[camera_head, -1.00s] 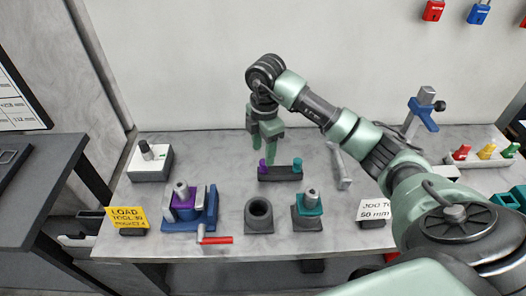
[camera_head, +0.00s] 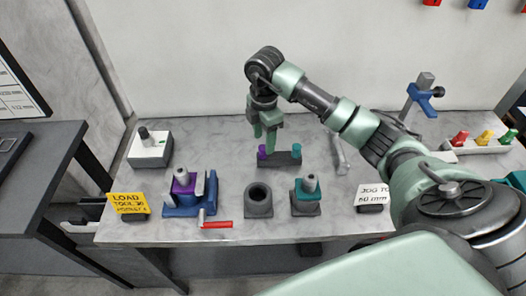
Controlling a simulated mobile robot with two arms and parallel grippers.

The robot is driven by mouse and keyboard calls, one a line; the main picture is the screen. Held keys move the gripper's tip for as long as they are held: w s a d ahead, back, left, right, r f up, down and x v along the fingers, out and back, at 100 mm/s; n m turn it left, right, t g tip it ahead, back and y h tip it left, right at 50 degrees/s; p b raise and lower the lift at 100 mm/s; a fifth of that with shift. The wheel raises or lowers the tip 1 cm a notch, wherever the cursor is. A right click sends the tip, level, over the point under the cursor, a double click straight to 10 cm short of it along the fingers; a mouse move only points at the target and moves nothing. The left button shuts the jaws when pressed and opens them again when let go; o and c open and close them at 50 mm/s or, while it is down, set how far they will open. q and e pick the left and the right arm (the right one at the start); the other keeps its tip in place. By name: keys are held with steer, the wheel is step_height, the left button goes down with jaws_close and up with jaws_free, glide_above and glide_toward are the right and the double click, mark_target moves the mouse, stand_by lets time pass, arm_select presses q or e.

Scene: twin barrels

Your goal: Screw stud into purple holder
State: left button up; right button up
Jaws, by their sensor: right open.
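The purple holder (camera_head: 183,186) sits clamped in a blue vise (camera_head: 206,196) with a red handle, at the left front of the bench. A grey cylindrical piece stands in its top. A dark rack (camera_head: 281,158) at mid-bench carries a small purple stud (camera_head: 262,152) at its left end and a teal stud (camera_head: 296,151) at its right. My right gripper (camera_head: 263,135) points down, open, just above and behind the rack's left end, close to the purple stud. Whether it touches the stud cannot be told. My left gripper is not in view.
A dark hollow cylinder (camera_head: 258,201) and a teal holder (camera_head: 306,191) stand right of the vise. Signs (camera_head: 128,204) stand along the front edge. A grey wrench-like tool (camera_head: 340,155) lies right of the rack. A blue stand (camera_head: 423,98) is at back right.

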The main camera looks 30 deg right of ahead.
mark_target(263, 147)
steer(key=f+p, duration=0.2)
steer(key=f, duration=0.2)
steer(key=shift+w, duration=0.2)
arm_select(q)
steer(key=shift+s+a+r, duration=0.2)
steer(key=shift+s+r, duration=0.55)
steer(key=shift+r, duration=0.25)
arm_select(e)
steer(key=shift+f, duration=0.6)
jaws_close()
